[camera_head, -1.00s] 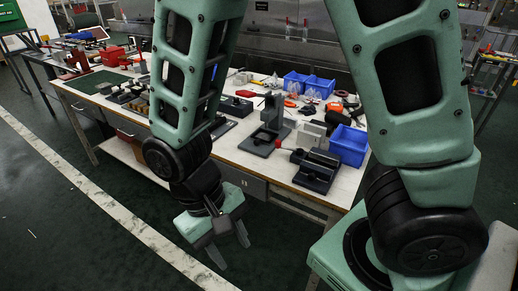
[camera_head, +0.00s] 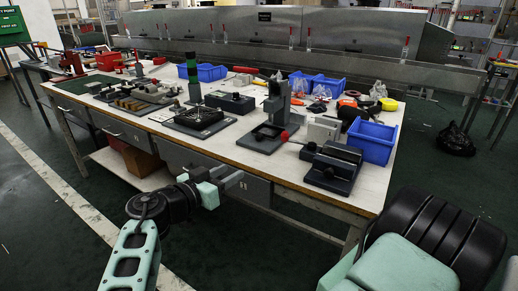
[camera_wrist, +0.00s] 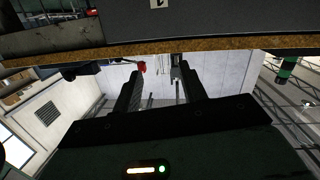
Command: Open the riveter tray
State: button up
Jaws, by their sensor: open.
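Grey drawers sit under the front edge of the workbench, and all look shut. A middle drawer (camera_head: 180,159) is left of my gripper, and a right drawer (camera_head: 255,190) is just beyond it. Which one is the riveter tray, I cannot tell. A grey upright press-like tool (camera_head: 275,118) stands on the top above the right drawer. My gripper (camera_head: 236,180) is level with the drawers, pointing at the right one.
The white workbench top (camera_head: 225,150) carries several fixtures, a black vise-like block (camera_head: 332,168) and a blue bin (camera_head: 371,142). A brown box (camera_head: 134,158) sits on the lower shelf. The floor in front of the bench is clear.

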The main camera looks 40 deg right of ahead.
jog(key=w+a+r+t, duration=0.1)
jog(key=a+t, duration=0.1)
send_near(258, 138)
jog(key=shift+h, duration=0.4)
jog(key=x, duration=0.8)
jog(key=shift+w+f, duration=0.2)
jog(key=shift+f, duration=0.1)
grip_shut()
